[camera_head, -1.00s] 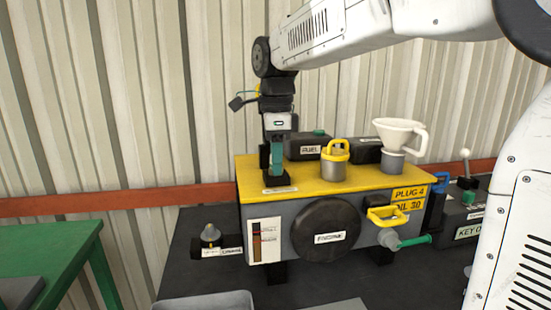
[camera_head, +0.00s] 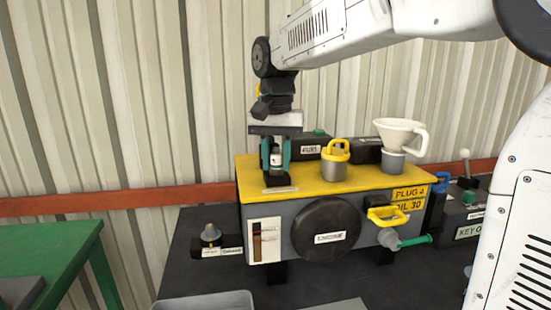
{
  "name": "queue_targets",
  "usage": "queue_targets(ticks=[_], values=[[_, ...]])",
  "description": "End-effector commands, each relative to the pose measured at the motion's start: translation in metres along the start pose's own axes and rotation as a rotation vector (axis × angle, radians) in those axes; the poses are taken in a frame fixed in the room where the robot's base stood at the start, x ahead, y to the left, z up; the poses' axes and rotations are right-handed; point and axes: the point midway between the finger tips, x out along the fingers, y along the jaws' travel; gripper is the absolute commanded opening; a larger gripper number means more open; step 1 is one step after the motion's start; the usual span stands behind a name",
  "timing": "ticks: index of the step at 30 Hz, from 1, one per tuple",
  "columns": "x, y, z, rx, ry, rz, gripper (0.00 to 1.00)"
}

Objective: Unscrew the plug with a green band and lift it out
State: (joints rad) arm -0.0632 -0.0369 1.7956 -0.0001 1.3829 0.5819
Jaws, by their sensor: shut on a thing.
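My gripper (camera_head: 277,167) points straight down at the left end of the yellow top (camera_head: 300,181) of the engine block. Its two teal fingers stand on either side of a small dark and pale piece, the plug (camera_head: 277,158), and are shut on it. The plug is upright above a black collar (camera_head: 278,181) on the block. I cannot make out its green band against the teal fingers. Whether its lower end is still in the collar cannot be told.
A yellow-handled grey cap (camera_head: 335,160) and a white funnel (camera_head: 400,135) stand right of my gripper. A black fuel can (camera_head: 308,150) is close behind. A yellow-ringed dipstick handle (camera_head: 388,216) and a green lever (camera_head: 415,241) stick out at front right. A green table (camera_head: 45,250) is at left.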

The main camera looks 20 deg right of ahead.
Motion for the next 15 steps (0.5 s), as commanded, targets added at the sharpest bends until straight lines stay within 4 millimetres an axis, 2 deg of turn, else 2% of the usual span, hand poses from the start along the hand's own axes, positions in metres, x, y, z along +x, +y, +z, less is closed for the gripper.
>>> queue_targets(ticks=[3, 8, 9, 11, 12, 15], values=[[0.0001, 0.0, 0.0001, -0.125, 0.0, 0.0, 0.06], [0.0001, 0.0, 0.0001, -0.116, 0.0, 0.0, 0.06], [0.0001, 0.0, 0.0001, -0.115, 0.0, 0.0, 0.32], [0.0001, 0.0, 0.0001, -0.114, 0.0, 0.0, 0.49], [0.0001, 0.0, 0.0001, -0.114, 0.0, 0.0, 0.55], [0.0001, 0.0, 0.0001, -0.114, 0.0, 0.0, 0.55]])
